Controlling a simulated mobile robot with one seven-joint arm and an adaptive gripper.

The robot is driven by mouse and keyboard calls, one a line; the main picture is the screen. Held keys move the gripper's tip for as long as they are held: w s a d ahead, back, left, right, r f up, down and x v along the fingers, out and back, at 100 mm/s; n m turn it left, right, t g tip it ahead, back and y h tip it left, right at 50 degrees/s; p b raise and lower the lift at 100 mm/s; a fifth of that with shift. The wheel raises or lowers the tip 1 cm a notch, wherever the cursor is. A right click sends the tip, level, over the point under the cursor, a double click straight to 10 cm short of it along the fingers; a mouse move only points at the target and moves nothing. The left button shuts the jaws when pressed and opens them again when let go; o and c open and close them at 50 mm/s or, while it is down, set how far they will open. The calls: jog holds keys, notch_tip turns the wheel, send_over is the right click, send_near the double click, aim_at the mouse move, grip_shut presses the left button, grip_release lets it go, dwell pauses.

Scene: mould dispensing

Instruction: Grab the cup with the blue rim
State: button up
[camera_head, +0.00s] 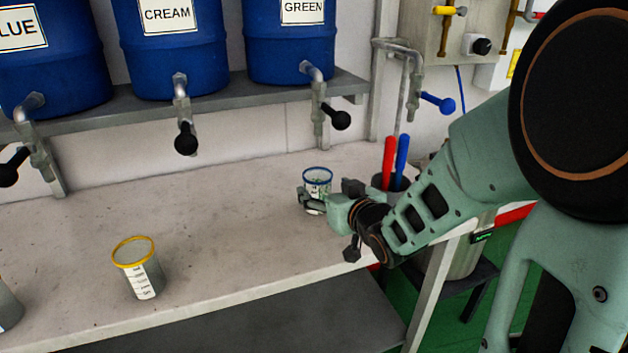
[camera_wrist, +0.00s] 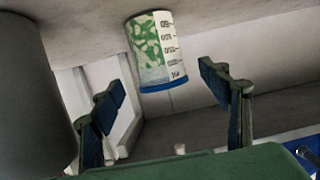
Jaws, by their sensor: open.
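The cup with the blue rim (camera_head: 317,174) stands upright on the bench in front of the wall, a clear beaker with white and green printing. My gripper (camera_head: 328,193) is open beside it, and its fingers partly cover the cup's lower part in the head view. In the wrist view, which looks upside down, the cup (camera_wrist: 153,52) shows between the two spread fingers, at or just beyond their tips. No finger clearly touches it. My gripper (camera_wrist: 162,88) holds nothing.
A yellow-rimmed cup (camera_head: 138,268) stands at the bench's front left; another cup (camera_head: 8,308) is cut off at the left edge. A dark holder (camera_head: 380,183) with red and blue handles stands right of the blue-rimmed cup. Blue barrels (camera_head: 172,65) with taps line the shelf behind.

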aim_at(313, 179)
jog(key=b+x, duration=0.1)
jog(key=x, duration=0.4)
jog(key=shift+w+f, duration=0.1)
jog(key=shift+w, duration=0.15)
jog(key=c, duration=1.7)
jog(key=shift+o, duration=0.2)
jog(key=shift+r, duration=0.25)
